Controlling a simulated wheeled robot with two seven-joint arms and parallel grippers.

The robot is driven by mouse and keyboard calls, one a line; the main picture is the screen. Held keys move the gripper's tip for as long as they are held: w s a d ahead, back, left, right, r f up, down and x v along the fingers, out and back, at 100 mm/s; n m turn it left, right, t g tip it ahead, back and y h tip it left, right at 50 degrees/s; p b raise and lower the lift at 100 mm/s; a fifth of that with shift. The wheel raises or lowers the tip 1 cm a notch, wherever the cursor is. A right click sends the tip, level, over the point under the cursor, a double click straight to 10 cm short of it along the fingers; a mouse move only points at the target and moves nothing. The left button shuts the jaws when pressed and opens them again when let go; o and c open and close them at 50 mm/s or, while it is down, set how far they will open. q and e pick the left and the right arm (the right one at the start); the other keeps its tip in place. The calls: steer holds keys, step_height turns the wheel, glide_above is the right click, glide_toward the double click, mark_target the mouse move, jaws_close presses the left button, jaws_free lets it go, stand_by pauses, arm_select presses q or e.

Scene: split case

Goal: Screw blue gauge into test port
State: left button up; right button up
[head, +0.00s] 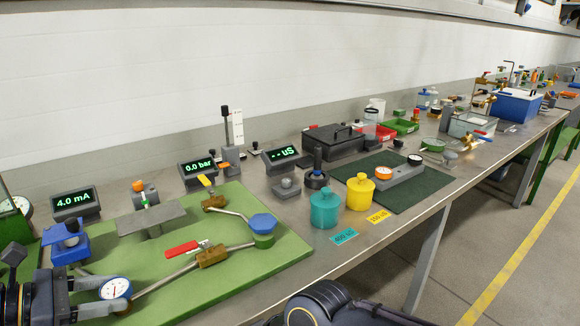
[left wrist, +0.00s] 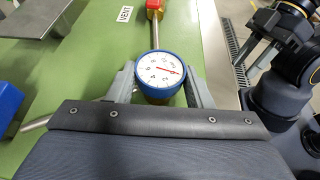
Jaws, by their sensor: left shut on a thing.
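The blue gauge (head: 115,288), with a white dial and red needle, is at the lower left in the head view. It also shows at the centre of the left wrist view (left wrist: 160,70), dial up. My left gripper (head: 102,288) is shut on it, with one finger on each side in the left wrist view (left wrist: 158,84). A metal pipe (head: 165,277) runs from a brass valve with a red handle (head: 182,249) towards the gauge. The test port is not clearly visible; I cannot tell whether the gauge is touching it.
A green board (head: 230,280) carries the pipes, a yellow-handled valve (head: 207,181) and a blue-topped fitting (head: 263,224). A blue fixture (head: 66,243) stands close behind my left gripper. Teal (head: 324,210) and yellow (head: 359,192) jars stand to the right.

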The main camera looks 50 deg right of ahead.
arm_select(q)
steer(key=o, duration=1.1)
steer(key=shift+d, duration=0.1)
steer(key=shift+p+v, duration=0.75)
steer(key=shift+v, duration=2.8)
